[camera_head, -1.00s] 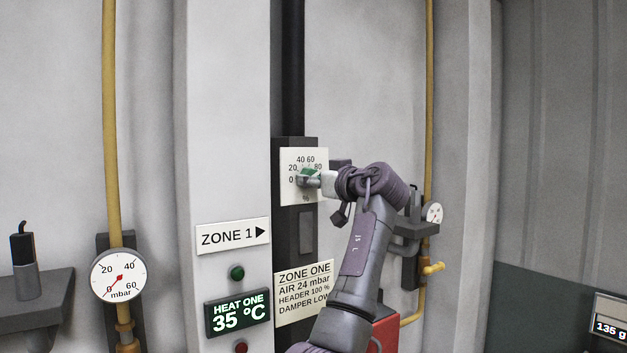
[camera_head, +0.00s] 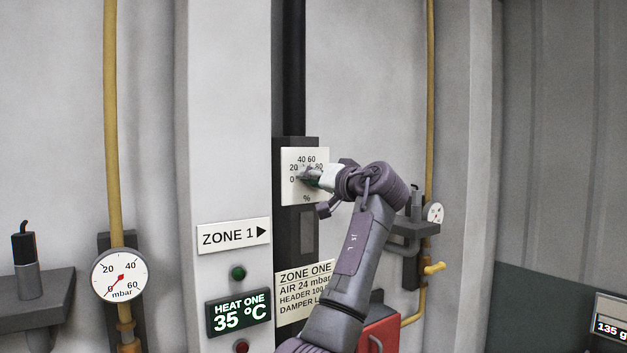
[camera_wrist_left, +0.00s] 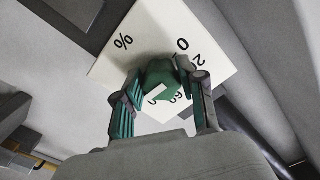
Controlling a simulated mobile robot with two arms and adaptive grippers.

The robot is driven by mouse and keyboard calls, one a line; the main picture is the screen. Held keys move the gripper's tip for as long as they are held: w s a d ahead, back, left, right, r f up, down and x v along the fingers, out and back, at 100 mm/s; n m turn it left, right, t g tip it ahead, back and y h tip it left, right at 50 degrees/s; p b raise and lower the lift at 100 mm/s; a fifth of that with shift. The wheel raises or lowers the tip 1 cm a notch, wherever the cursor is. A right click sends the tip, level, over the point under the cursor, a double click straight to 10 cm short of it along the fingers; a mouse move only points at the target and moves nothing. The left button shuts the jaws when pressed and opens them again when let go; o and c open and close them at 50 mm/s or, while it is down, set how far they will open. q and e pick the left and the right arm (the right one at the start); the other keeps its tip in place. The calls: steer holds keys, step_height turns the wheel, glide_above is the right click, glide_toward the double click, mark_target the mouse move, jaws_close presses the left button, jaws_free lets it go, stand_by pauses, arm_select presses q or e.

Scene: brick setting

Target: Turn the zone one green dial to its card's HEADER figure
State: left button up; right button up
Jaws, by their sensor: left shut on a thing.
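The green dial (camera_wrist_left: 160,75) sits on a white scale plate (camera_head: 291,196) marked 0, 20, 40, 60, 80 and %. My left gripper (camera_head: 312,177) is shut on the dial and hides most of it in the head view. In the left wrist view the fingers (camera_wrist_left: 157,78) flank the dial on both sides. A white mark on the dial faces the 60 and a partly hidden figure beside it; the exact reading is unclear. The zone one card (camera_head: 296,284) reads AIR 24 mbar and HEADER 100, with its right edge covered by my left arm. My right gripper is out of view.
Yellow pipes carry a mbar gauge (camera_head: 118,274) at left and a small gauge (camera_head: 434,213) behind my arm. A red box (camera_head: 381,330) is low behind it.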

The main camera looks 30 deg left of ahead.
arm_select(q)
steer(key=shift+r+m, duration=0.15)
steer(key=shift+m, duration=0.35)
steer(key=o, duration=1.1)
steer(key=shift+o, duration=0.2)
steer(key=v, duration=1.2)
